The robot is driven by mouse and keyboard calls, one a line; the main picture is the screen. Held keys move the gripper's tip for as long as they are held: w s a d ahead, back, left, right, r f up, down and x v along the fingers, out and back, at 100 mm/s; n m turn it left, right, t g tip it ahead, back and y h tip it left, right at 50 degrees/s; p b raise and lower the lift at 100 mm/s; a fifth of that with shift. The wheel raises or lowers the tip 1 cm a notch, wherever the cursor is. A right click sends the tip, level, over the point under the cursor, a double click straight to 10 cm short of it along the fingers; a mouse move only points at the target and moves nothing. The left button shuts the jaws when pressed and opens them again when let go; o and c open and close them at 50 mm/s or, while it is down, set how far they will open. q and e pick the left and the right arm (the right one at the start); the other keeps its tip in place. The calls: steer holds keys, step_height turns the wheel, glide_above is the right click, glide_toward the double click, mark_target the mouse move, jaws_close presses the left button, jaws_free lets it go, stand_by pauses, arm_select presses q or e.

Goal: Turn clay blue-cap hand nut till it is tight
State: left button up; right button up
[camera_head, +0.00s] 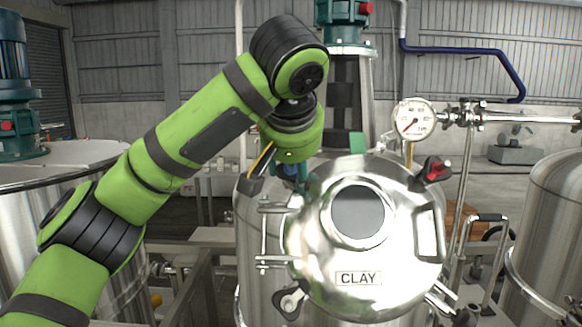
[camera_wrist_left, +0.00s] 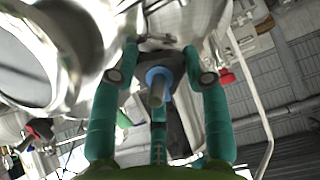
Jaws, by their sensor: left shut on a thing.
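The clay tank's round steel lid (camera_head: 320,260) carries a "CLAY" label and a round sight glass (camera_head: 358,213). My left gripper (camera_head: 288,178) is at the lid's upper left edge, its teal fingers partly hidden under my wrist. In the left wrist view its fingers (camera_wrist_left: 160,68) close around the dark blue-cap hand nut (camera_wrist_left: 158,78), whose blue ring and grey stud end show between them. In the head view the nut is mostly hidden by the gripper. My right gripper is not in view.
A red-cap hand nut (camera_head: 435,170) is at the lid's upper right, and another nut (camera_head: 290,301) at its lower left. A pressure gauge (camera_head: 413,118) on a steel pipe stands behind. Other tanks flank it left (camera_head: 25,215) and right (camera_head: 553,215).

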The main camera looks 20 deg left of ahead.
arm_select(q)
steer(key=shift+m+y, duration=0.3)
steer(key=shift+m, duration=0.8)
steer(key=shift+f, duration=0.1)
steer(key=o, duration=1.1)
steer(key=shift+o, duration=0.2)
steer(key=shift+w, duration=0.1)
steer(key=v, duration=1.2)
